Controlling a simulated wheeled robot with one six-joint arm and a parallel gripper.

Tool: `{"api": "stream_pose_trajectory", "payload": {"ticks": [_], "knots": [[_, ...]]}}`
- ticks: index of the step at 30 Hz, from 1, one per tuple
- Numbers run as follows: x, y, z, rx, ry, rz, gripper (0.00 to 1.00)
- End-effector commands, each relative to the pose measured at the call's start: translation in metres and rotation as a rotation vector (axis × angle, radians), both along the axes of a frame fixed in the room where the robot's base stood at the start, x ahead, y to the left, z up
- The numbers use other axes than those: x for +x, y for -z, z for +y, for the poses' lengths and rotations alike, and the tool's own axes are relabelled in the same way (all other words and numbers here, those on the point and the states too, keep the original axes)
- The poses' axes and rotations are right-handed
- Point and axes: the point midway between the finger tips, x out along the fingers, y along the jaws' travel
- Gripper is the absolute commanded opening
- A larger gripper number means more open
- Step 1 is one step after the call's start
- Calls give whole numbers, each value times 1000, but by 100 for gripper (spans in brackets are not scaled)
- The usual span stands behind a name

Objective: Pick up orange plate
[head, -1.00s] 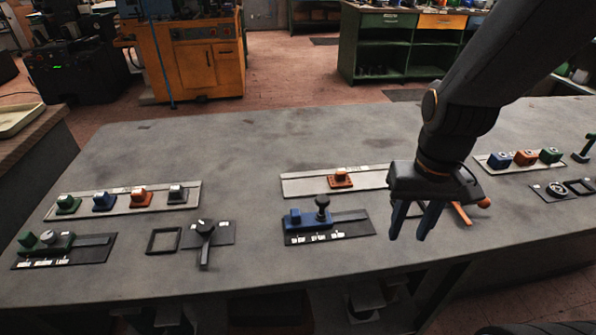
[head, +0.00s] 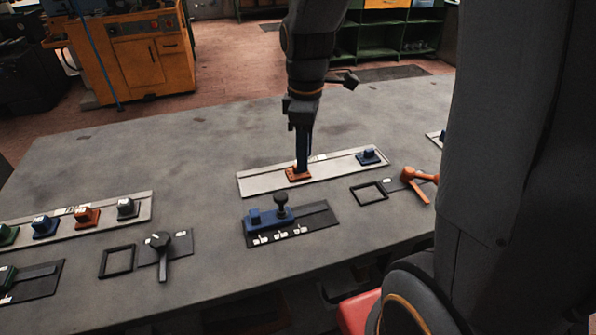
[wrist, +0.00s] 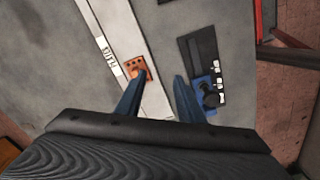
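The orange plate (head: 298,174) sits on a long pale strip (head: 250,185) in the middle of the bench. My gripper (head: 303,166) points down over it, and its blue fingers hide part of the plate in the head view. In the wrist view my gripper (wrist: 160,77) has its two fingers apart with nothing held between them. The left fingertip overlaps the near edge of the orange plate (wrist: 137,68), which lies at that finger rather than midway between both. I cannot tell whether the finger touches it.
A blue slider block with a black knob (head: 281,204) stands just in front of the strip. A blue block (head: 368,157) is on the strip's right end. An orange lever (head: 416,184) and a black frame (head: 369,192) lie to the right. The bench behind the strip is clear.

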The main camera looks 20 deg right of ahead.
Motion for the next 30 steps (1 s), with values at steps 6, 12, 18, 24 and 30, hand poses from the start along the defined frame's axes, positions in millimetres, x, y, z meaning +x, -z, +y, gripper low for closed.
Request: {"api": "stream_pose_trajectory", "payload": {"ticks": [6,12,18,24,30], "knots": [[37,-6,-1,-2,-344,4,34],[50,-6,-1,-3,-485,6,34],[50,11,-1,-1,-501,9,34],[51,30,-2,-2,-499,10,34],[52,58,-3,-2,-498,10,34]]}}
